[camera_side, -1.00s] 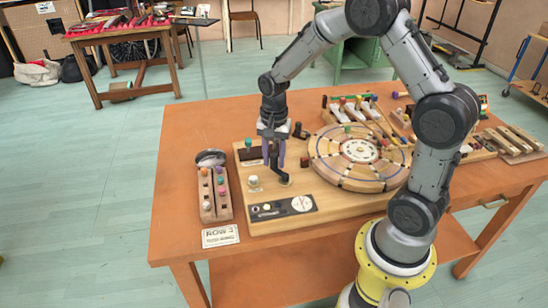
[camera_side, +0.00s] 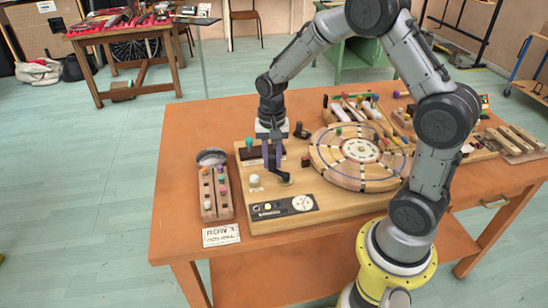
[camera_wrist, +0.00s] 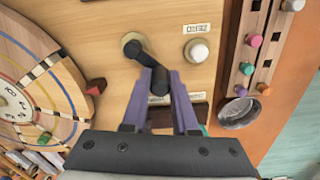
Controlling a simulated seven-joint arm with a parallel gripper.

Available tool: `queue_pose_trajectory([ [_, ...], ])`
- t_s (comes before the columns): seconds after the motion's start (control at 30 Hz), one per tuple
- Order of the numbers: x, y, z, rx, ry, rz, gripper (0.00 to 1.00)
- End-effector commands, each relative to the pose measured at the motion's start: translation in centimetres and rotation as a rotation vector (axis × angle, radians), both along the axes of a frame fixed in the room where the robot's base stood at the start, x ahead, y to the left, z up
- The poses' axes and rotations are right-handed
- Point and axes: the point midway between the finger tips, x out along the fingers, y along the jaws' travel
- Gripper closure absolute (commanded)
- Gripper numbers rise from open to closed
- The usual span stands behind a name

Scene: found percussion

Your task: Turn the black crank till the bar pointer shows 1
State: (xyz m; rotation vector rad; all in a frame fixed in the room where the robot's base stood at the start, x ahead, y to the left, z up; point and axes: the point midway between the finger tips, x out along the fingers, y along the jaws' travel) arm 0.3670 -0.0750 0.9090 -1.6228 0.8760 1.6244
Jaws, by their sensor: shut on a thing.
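The black crank (camera_wrist: 138,55) has its hub on the wooden board, and its arm runs from the hub toward my gripper. In the side view the crank (camera_side: 283,178) sits left of the round wooden disc (camera_side: 361,150). My gripper (camera_wrist: 159,82) points down, with its purple fingers shut on the crank's handle; the fingers partly hide the handle. The disc (camera_wrist: 62,100) shows at left in the wrist view, with a red wedge (camera_wrist: 95,86) beside its rim. A small white dial (camera_side: 302,203) sits on the board's front panel; its reading is too small to tell.
A white knob (camera_side: 254,180) stands on the board left of the crank. A rack of coloured pegs (camera_side: 215,190) and a round metal dish (camera_side: 212,157) lie left of the board. A card (camera_side: 221,235) reading "ROW 1" lies in front. A black knob (camera_side: 301,131) stands behind the crank.

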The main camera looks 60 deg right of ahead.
Motion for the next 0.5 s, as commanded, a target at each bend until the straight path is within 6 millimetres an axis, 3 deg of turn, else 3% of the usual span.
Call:
queue_pose_trajectory([
  [0.5,-0.4,2.2,0.1,0.000,-0.003,0.491,1.00],
])
